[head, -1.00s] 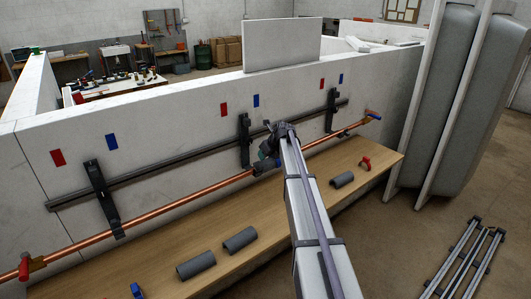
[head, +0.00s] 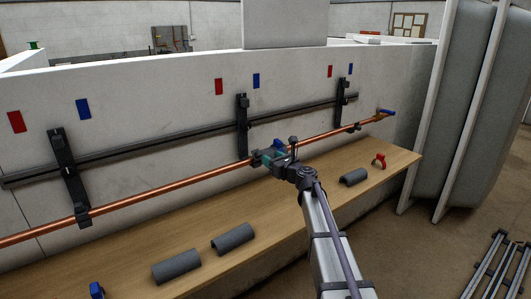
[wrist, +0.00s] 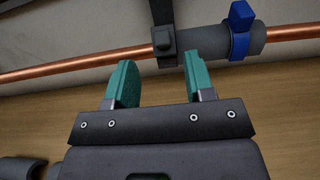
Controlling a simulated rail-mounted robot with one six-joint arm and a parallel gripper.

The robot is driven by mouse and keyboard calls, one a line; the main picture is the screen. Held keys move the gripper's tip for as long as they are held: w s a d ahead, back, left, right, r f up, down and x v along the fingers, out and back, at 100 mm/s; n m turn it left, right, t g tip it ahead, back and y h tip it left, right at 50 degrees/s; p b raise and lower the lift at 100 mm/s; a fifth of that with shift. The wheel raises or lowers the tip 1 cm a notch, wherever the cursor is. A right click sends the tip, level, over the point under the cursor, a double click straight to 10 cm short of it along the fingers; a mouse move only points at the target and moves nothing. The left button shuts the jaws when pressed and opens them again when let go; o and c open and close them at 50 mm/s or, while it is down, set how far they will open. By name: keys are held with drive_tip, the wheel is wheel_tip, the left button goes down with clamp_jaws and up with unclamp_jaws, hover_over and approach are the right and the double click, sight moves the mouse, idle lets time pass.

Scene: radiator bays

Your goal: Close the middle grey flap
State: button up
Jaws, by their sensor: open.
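The middle black bracket (head: 242,125) stands on the white wall, its foot at the copper pipe. In the wrist view its dark grey clamp piece (wrist: 165,44) is at the pipe, which I take for the middle grey flap; I cannot tell how far open it is. A grey sleeve (wrist: 214,42) with a blue clip (wrist: 240,32) sits on the pipe just right of it. My gripper (head: 268,156), with teal fingers, is open and empty in front of the pipe. In the wrist view my gripper (wrist: 160,82) has its fingertips just below the clamp and sleeve, apparently apart from them.
The copper pipe (head: 180,188) runs along the wall above a wooden bench (head: 215,263). Grey half-shells (head: 176,266) and a red clip (head: 379,160) lie on the bench. Other brackets stand left (head: 68,175) and right (head: 342,100). Tall grey panels (head: 455,100) stand at the right.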

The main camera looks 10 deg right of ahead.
sight(257, 154)
drive_tip(key=x, duration=1)
drive_tip(key=shift+w+a+f, duration=0.1)
drive_tip(key=shift+w+a, duration=0.05)
drive_tip(key=shift+w, duration=0.2)
